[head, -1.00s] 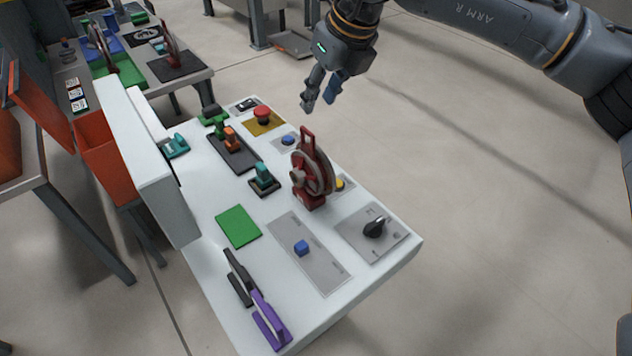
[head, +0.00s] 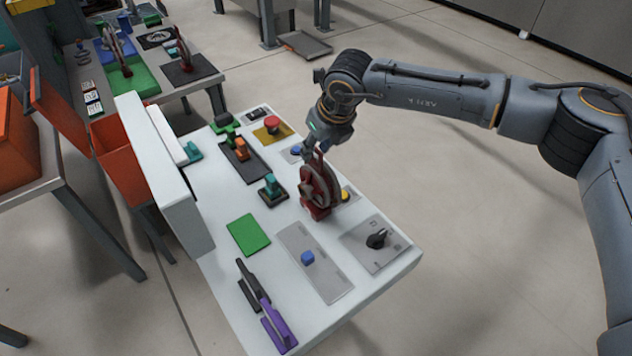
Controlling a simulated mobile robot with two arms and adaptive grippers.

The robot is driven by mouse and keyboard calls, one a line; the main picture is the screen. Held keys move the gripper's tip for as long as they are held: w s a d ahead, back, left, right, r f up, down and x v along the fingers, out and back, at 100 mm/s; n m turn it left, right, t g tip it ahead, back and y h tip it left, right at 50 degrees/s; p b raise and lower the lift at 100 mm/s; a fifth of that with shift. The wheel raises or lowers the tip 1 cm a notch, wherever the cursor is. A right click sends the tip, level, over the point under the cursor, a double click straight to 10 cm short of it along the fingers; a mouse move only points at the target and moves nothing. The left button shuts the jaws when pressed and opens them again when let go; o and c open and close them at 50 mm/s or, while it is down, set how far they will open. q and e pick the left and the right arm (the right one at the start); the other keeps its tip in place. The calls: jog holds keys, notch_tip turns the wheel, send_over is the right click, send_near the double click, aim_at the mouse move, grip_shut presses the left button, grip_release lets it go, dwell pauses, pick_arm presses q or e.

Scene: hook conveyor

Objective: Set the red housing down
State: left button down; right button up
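The red housing (head: 313,203), with a round grey-rimmed wheel on its side, stands upright on the white table (head: 225,292), right of its middle. My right gripper (head: 315,153) points down at the top of the housing, its fingers at the housing's upper tab. The fingers are small and partly hidden, so I cannot tell whether they are closed on the tab. The housing's base appears to touch the tabletop. My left gripper is not in view.
A green square (head: 248,235), a grey panel with a blue button (head: 308,258), a black knob (head: 377,238), a teal part (head: 272,187) and a purple handle (head: 278,327) surround the housing. A white upright panel (head: 165,175) borders the left. Similar red parts stand on a far table (head: 205,80).

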jog(key=shift+w+a+f, duration=0.15)
jog(key=shift+f, duration=0.45)
grip_shut()
jog(key=shift+w+r, duration=0.15)
jog(key=shift+r, duration=0.15)
